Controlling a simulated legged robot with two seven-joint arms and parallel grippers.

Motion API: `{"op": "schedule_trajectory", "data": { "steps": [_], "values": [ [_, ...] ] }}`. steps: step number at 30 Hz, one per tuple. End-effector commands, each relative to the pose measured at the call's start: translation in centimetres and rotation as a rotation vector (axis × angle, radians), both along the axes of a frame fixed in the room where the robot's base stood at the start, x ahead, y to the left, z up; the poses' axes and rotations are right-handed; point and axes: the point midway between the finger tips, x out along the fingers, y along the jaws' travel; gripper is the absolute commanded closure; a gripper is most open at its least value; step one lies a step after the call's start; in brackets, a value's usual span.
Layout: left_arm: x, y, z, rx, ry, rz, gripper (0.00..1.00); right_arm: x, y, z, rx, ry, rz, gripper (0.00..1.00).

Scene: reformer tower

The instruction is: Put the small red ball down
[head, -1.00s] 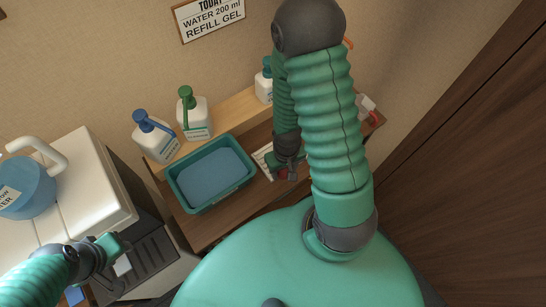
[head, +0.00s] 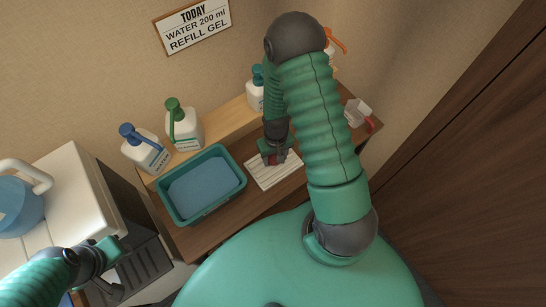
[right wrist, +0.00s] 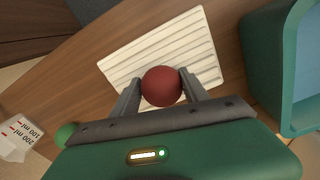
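The small red ball (right wrist: 161,86) is between the two grey fingers of my right gripper (right wrist: 160,82), which appear to touch it on both sides. The ball is in front of a white ribbed pad (right wrist: 140,59) in the right wrist view; I cannot tell whether it touches the pad. In the head view my right gripper (head: 274,158) is at the upper part of the white pad (head: 275,174), and the ball is mostly hidden there. My left gripper (head: 110,262) is at the lower left, near the dark grated tray; its fingers are unclear.
A green basin (head: 239,180) stands left of the pad on the wooden counter. Pump bottles, one blue-topped (head: 148,152) and one green-topped (head: 186,131), stand behind it. A measuring cup with red handle (head: 357,112) is at the right.

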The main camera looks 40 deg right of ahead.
Motion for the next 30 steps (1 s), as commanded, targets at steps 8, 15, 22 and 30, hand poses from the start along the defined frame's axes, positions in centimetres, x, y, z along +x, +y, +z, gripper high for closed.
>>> {"op": "schedule_trajectory", "data": {
  "steps": [8,15,22,30],
  "values": [
    [0.0,0.0,0.0,0.000,0.000,0.000,0.64,0.0,1.1,0.4,-0.011,0.001,0.003,0.30],
    [0.0,0.0,0.0,0.000,0.000,0.001,0.64,0.0,0.8,0.3,-0.009,0.000,0.003,0.30],
    [0.0,0.0,0.0,0.000,0.000,0.000,0.64,0.1,0.3,2.9,-0.006,-0.005,0.003,0.30],
    [0.0,0.0,0.0,0.000,0.000,0.000,0.64,0.1,0.7,9.9,-0.010,-0.007,0.003,0.30]
  ]
}}
